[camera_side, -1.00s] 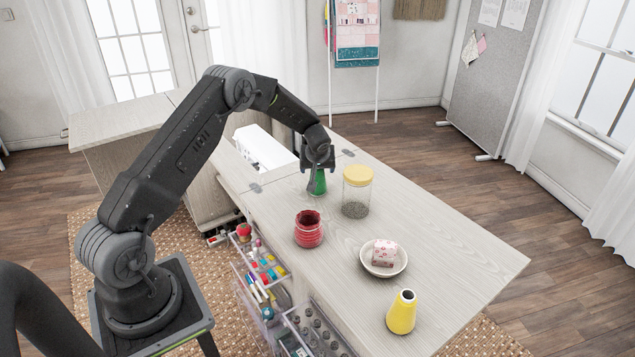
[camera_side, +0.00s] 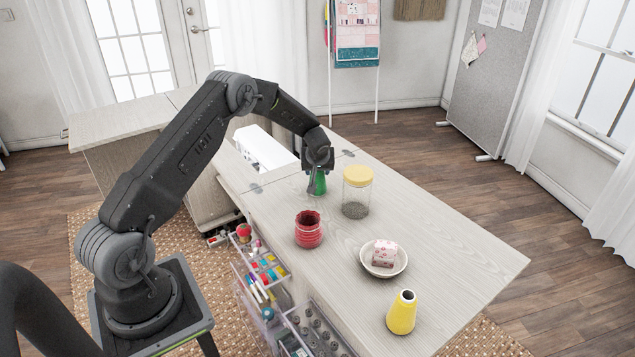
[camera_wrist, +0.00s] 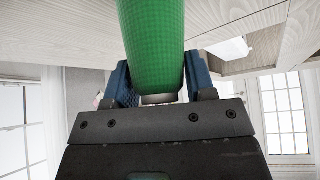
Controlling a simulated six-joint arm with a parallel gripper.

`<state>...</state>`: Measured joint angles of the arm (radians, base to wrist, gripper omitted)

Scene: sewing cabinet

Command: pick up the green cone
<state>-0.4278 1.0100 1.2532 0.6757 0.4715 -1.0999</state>
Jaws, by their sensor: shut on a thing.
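The green cone (camera_side: 318,184) stands upright at the far part of the light wood tabletop in the side view. My gripper (camera_side: 315,174) comes down over it and is shut on its upper part. In the wrist view the green cone (camera_wrist: 153,45) fills the top middle, with its pale tip between the blue-padded fingers of my gripper (camera_wrist: 160,88). The cone's base seems at or very near the tabletop; I cannot tell whether there is a gap.
A glass jar with a yellow lid (camera_side: 356,192) stands close right of the cone. A red ribbed jar (camera_side: 308,230) is nearer the front. A bowl (camera_side: 372,271) holds a pink patterned block (camera_side: 385,253). A yellow cone (camera_side: 401,313) stands near the right front. The right tabletop (camera_side: 450,245) is clear.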

